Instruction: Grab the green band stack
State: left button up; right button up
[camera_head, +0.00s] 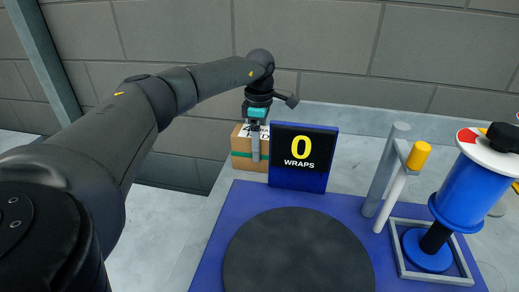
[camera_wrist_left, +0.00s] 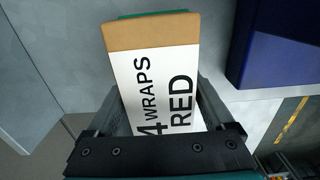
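A brown cardboard box (camera_head: 243,145) with a white label stands behind the blue base, left of the display. In the left wrist view the same box (camera_wrist_left: 150,35) has a label reading "4 WRAPS RED". A green strip (camera_wrist_left: 150,14) shows along its far edge, and a thin green line shows on its side in the head view. No separate green band stack stands out. My left gripper (camera_head: 257,140) points down at the box, its fingers spread on either side of it. I cannot tell if they touch it. My right gripper is not in view.
A blue display (camera_head: 304,158) reading "0 WRAPS" stands close beside the box. A dark round turntable (camera_head: 297,255) lies on the blue base (camera_head: 222,222). Grey and white posts (camera_head: 385,170) and a blue spool (camera_head: 462,195) stand at the right.

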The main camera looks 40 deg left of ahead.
pick_arm(q)
grip_shut()
dwell(0.5)
jog(key=shift+r, duration=0.2)
